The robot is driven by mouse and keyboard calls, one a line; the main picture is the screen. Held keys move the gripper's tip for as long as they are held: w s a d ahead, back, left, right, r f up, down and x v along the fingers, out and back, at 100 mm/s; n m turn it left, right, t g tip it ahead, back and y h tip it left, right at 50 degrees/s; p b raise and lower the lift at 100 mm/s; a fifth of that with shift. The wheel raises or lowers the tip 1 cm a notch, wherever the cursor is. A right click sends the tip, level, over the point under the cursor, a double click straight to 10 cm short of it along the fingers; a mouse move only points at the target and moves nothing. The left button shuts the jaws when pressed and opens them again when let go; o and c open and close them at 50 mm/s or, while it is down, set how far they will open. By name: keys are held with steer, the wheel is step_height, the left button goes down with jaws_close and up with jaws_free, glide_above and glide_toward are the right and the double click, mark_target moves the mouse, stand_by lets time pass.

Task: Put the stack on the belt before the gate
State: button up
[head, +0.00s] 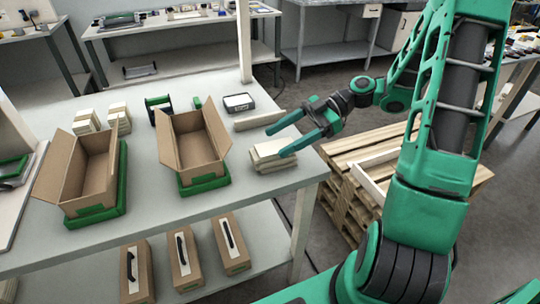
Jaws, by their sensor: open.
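A stack (268,157) of flat cream pieces lies near the right end of the grey table (240,190), its layers slightly uneven. My gripper (278,142) is open, its two green fingers pointing left at the stack. The lower fingertip overlaps the stack's right side in the picture; I cannot tell whether it touches. The upper fingertip shows behind the stack. Two smaller cream stacks (87,122) (118,116) stand at the table's back left. I cannot make out a belt or a gate for certain.
Two open cardboard boxes (190,148) (92,172) sit on green bases. A scale-like device (238,103) and a pale strip (258,120) lie behind the stack. Several closed cartons (180,262) stand on the lower shelf. A wooden pallet pile (350,205) is right of the table.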

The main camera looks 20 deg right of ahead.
mark_target(254, 157)
steer(key=shift+f+x, duration=0.1)
steer(key=shift+x, duration=1.75)
steer(key=shift+f+x, duration=0.15)
steer(key=shift+x, duration=1.65)
steer(key=shift+s+d, duration=0.1)
steer(key=shift+s, duration=0.1)
steer(key=c, duration=1.3)
